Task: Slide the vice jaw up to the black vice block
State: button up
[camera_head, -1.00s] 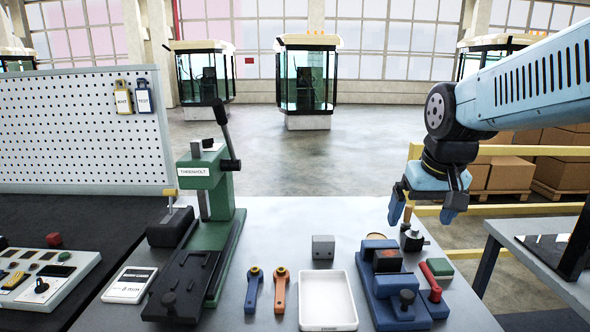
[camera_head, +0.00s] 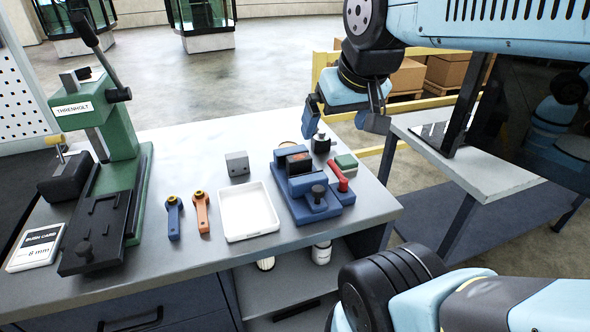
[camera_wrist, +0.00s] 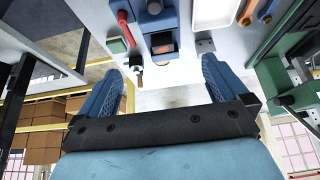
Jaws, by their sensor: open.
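The blue vice (camera_head: 289,201) stands on the bench right of the white tray. A black block (camera_head: 298,163) with a dark reddish top sits in its far part. A blue jaw with a black knob (camera_head: 318,192) is at the near part, with a gap between it and the black block. In the wrist view the black block (camera_wrist: 163,43) and the black knob (camera_wrist: 154,6) show at the top. My gripper (camera_head: 343,117) is open and empty, above and beyond the vice at the bench's far right. Its two blue fingers (camera_wrist: 163,88) are wide apart and touch nothing in the wrist view.
A red handle (camera_head: 338,176), a green block (camera_head: 346,162) and a black cylinder (camera_head: 321,143) stand right of the vice. A white tray (camera_head: 227,211), grey block (camera_head: 237,163), blue and orange levers (camera_head: 202,212) and green press (camera_head: 120,140) are left. A side table (camera_head: 470,180) stands right.

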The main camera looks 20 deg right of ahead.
aim_at(312, 186)
jog(key=k, duration=1)
jog(key=z, duration=0.1)
jog(key=i, duration=0.3)
jog(key=z, duration=0.45)
